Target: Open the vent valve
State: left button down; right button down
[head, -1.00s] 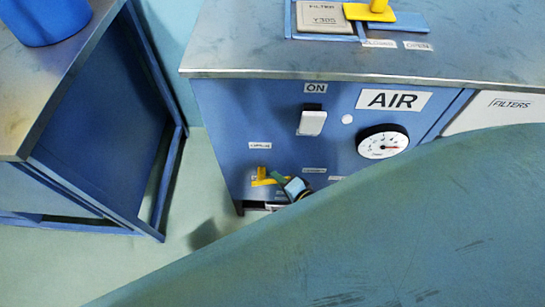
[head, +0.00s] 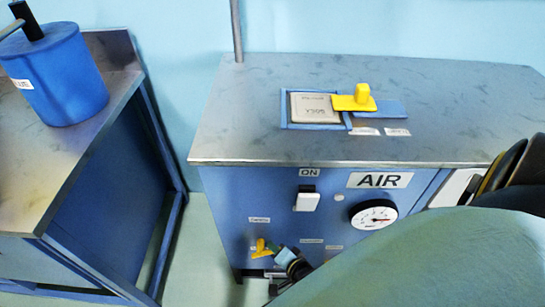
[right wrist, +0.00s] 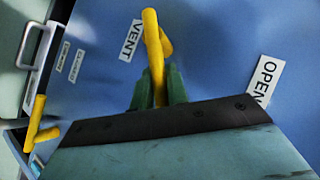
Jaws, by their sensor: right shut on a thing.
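The yellow vent valve handle (right wrist: 153,45) rises between the green fingertips of my right gripper (right wrist: 159,90) in the right wrist view. The gripper is shut on it. A VENT label (right wrist: 131,38) is left of the handle and an OPEN label (right wrist: 264,80) is to its right. In the head view, my right gripper (head: 274,250) is low on the blue cabinet front, against a small yellow handle (head: 261,247). My arm hides part of the cabinet's lower right. The handle's exact angle is hard to tell. My left gripper is out of view.
The cabinet (head: 232,205) carries a white switch (head: 306,200) marked ON and an AIR gauge (head: 373,216). A filter (head: 314,107) and a yellow slide handle (head: 356,98) are on top. A blue pot (head: 60,80) stands on the left table. Another yellow handle (right wrist: 37,122) shows at wrist view left.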

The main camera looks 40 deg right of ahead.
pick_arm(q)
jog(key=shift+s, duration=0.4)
pick_arm(e)
jog(key=c, duration=1.4)
grip_release()
